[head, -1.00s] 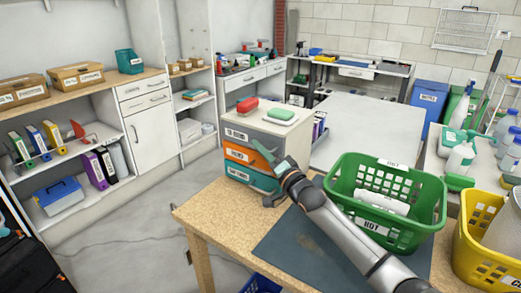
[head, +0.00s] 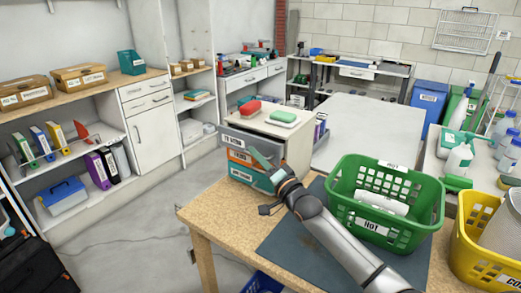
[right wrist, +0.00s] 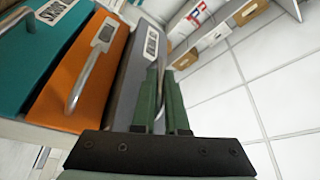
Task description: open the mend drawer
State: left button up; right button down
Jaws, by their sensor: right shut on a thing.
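A small drawer cabinet (head: 300,147) stands at the far left corner of the wooden table. It has a grey top drawer (head: 237,139), an orange middle drawer (head: 238,157) and a teal bottom drawer (head: 262,183). Their white labels are too blurred to read surely. The grey drawer stands out a little past the orange one. My right gripper (head: 262,159) is at the grey drawer's front. In the right wrist view its green fingers (right wrist: 162,105) are shut on the handle (right wrist: 160,68) of the grey drawer (right wrist: 128,88). My left gripper is not in view.
A green basket (head: 432,205) and a yellow basket (head: 463,255) stand right of my arm. The floor (head: 130,225) left of the drawers is clear.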

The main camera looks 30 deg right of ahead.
pick_arm(q)
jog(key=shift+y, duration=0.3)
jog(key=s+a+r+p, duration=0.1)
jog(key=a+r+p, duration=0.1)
jog(key=p, duration=0.1)
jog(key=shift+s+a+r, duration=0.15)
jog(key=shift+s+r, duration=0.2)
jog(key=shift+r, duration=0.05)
pick_arm(e)
jog(key=s+a, duration=0.3)
jog(key=a, duration=0.4)
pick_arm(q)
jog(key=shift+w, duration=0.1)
pick_arm(e)
jog(key=c, duration=1.2)
grip_release()
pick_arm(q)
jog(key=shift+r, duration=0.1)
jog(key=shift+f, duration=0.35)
pick_arm(e)
jog(key=v, duration=1.2)
jog(key=shift+s, duration=0.25)
